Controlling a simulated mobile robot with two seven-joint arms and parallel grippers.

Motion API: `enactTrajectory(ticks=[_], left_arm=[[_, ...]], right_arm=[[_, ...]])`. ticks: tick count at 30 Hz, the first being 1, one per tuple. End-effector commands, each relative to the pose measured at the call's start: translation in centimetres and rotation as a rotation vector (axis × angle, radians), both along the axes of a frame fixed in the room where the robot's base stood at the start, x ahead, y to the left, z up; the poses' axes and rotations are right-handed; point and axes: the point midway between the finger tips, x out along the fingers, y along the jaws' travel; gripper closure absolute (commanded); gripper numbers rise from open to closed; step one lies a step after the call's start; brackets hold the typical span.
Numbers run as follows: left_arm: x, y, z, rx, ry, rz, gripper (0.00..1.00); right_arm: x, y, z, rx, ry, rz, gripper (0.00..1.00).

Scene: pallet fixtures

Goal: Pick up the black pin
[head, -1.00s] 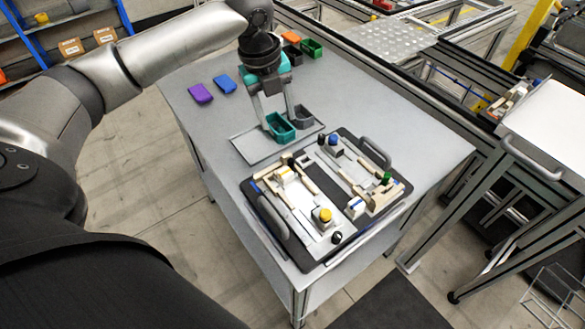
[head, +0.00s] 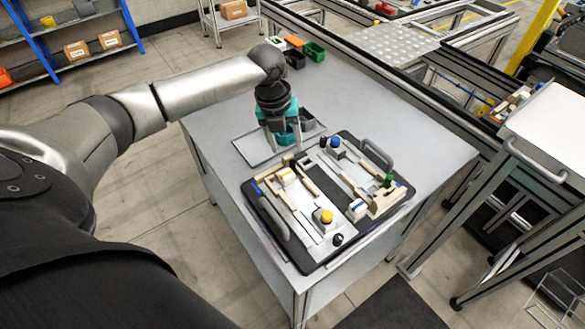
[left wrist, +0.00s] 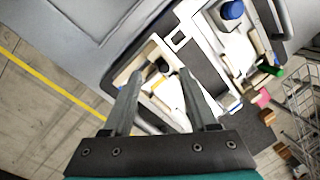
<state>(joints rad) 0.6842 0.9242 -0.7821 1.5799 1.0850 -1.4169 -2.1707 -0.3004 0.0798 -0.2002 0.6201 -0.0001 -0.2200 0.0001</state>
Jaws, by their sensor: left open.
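A black pin (head: 287,159) stands at the far left corner of the black-edged pallet (head: 270,215), beside a white and yellow block (head: 287,176). My left gripper (head: 284,149) points down over that corner, open and empty. In the left wrist view the black pin (left wrist: 162,66) shows between and just beyond the spread fingertips (left wrist: 160,75), apart from them. My right gripper is out of view.
The pallet also holds a yellow knob (head: 326,216), a green knob (head: 388,181) and wooden strips. Grey handles rise at two sides.

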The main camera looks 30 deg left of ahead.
Motion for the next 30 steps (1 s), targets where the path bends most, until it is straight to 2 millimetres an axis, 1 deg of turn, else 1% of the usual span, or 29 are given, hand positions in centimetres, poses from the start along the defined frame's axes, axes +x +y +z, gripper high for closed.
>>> enactTrajectory(ticks=[5,11,12,15,21,22,23,30], left_arm=[[0.0,-0.2,-0.9,0.0,0.0,0.0,0.41],[-0.2,-1.2,-3.6,-0.001,0.003,0.0,0.41],[0.0,-1.2,-4.2,0.0,0.002,0.002,0.41],[0.2,-1.2,-5.3,0.001,0.0,0.002,0.41],[0.2,-1.2,-5.4,0.002,-0.001,0.0,0.41],[0.2,-1.2,-5.4,0.002,-0.001,0.0,0.42],[0.2,-1.2,-5.4,0.002,-0.001,0.0,0.46],[0.2,-1.2,-5.3,0.002,-0.001,0.0,0.73]], right_arm=[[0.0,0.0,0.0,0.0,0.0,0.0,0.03],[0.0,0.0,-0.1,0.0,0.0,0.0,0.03],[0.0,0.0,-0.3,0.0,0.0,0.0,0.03],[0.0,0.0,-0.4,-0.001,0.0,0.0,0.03],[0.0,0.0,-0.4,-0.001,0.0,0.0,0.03],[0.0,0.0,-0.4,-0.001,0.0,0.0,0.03],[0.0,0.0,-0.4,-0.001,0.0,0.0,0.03],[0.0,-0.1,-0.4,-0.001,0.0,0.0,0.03]])
